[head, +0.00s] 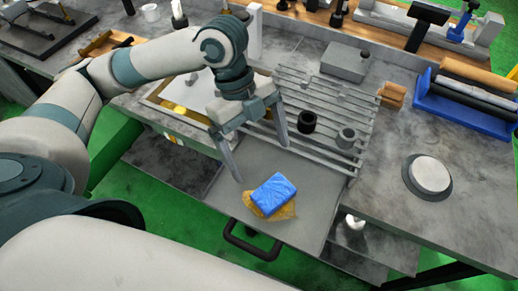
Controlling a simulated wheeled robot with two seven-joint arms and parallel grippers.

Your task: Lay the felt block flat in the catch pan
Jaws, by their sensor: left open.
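A blue block (273,194), which looks like the felt block, lies in the grey catch pan (312,190), broad face up. It rests over a brownish-yellow patch (287,212); I cannot tell if this is a cloth or a stain. The pan sticks out at the front of the bench, with a black handle (248,242) on its near side. My left gripper (260,162) is open and empty, its two fingers pointing down just behind the block, apart from it. My right gripper is out of view.
A slatted grate (290,95) lies behind the pan, bearing a black ring (306,121) and a grey cylinder (346,137). A blue tray (465,105) with rolls and a round disc (431,174) stand on the right bench. The pan's right part is clear.

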